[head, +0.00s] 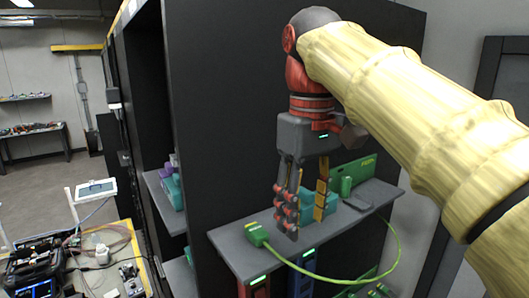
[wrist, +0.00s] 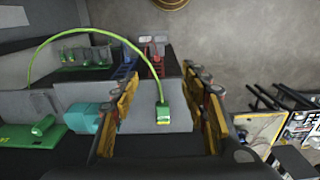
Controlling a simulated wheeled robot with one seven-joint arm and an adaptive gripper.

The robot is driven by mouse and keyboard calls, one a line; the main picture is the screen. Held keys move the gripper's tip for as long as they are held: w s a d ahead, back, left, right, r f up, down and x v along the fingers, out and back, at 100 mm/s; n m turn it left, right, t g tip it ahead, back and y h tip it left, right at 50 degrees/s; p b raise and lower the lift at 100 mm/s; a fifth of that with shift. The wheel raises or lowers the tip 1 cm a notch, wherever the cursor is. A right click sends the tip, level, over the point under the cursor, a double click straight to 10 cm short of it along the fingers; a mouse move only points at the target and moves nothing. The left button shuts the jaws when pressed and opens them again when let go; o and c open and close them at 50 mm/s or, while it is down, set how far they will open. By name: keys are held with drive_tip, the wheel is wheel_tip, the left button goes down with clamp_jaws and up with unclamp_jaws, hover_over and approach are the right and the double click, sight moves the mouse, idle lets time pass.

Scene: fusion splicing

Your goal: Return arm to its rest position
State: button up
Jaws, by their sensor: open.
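My gripper (head: 305,222) is open and points down over the grey shelf (head: 225,237) in the head view. Its two fingers stand apart with nothing between the tips that I can see as held. A green connector (head: 257,234) lies at the shelf's left front edge, left of the fingers. In the wrist view this connector (wrist: 163,115) shows between the two open fingers, further off, seemingly apart from them. My arm stretches in from the right of the head view, bent at the wrist.
A green cable (head: 397,245) loops from the connector out past the shelf front. A green board (head: 358,168) and a teal block (head: 330,203) sit behind the gripper. A black cabinet panel (head: 215,100) stands close left. A cluttered table (head: 140,262) is at lower left; floor beyond is open.

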drive_tip(key=s+d+f+m+t+b, duration=0.2)
drive_tip(key=f+b, duration=0.7)
drive_tip(key=f, duration=0.9)
drive_tip(key=s+d+f+m+t+b, duration=0.1)
drive_tip(key=s+d+f+b, duration=0.5)
drive_tip(key=f, duration=1.2)
drive_tip(key=s+d+f+m+t+b, duration=0.2)
drive_tip(key=f+b, duration=1)
drive_tip(key=f, duration=0.7)
drive_tip(key=shift+s+d+m+t, duration=0.3)
drive_tip(key=shift+s+d+m, duration=0.6)
drive_tip(key=shift+s+d, duration=0.15)
